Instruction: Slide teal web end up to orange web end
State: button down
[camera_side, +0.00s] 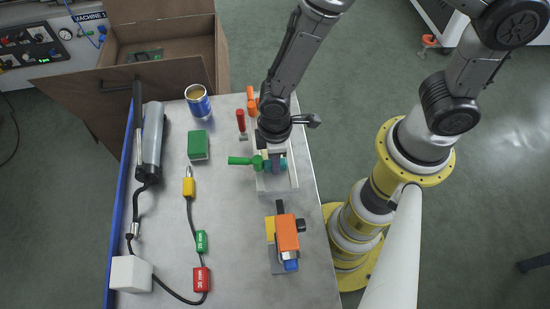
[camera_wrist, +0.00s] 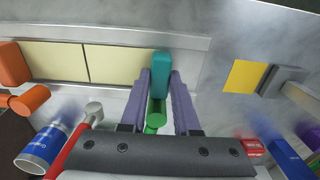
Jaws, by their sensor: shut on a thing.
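The teal web end (camera_wrist: 161,72) is a teal block with a green handle (camera_wrist: 155,115), lying in a pale tray (camera_side: 284,188). The green handle also sticks out to the left in the side view (camera_side: 239,160). My gripper (camera_wrist: 160,92) has its two purple-grey fingers on either side of the teal block and is shut on it. The orange web end (camera_wrist: 12,64) is an orange block with a rounded knob, at the far left of the wrist view. In the side view, orange (camera_side: 251,101) shows behind my gripper. Cream panels lie between the two ends.
A red-handled tool (camera_side: 241,121) and a blue can (camera_side: 198,101) stand near the tray's far left. A green block (camera_side: 198,145) and a cable with coloured tags lie further left. An orange device (camera_side: 286,234) stands in front. An open cardboard box (camera_side: 160,45) is at the back.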

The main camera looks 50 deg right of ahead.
jog(key=shift+w+d, duration=0.15)
jog(key=c, duration=0.6)
grip_release()
jog(key=shift+c, duration=0.2)
notch_tip(320, 180, up, 14)
jog(key=shift+d, duration=0.1)
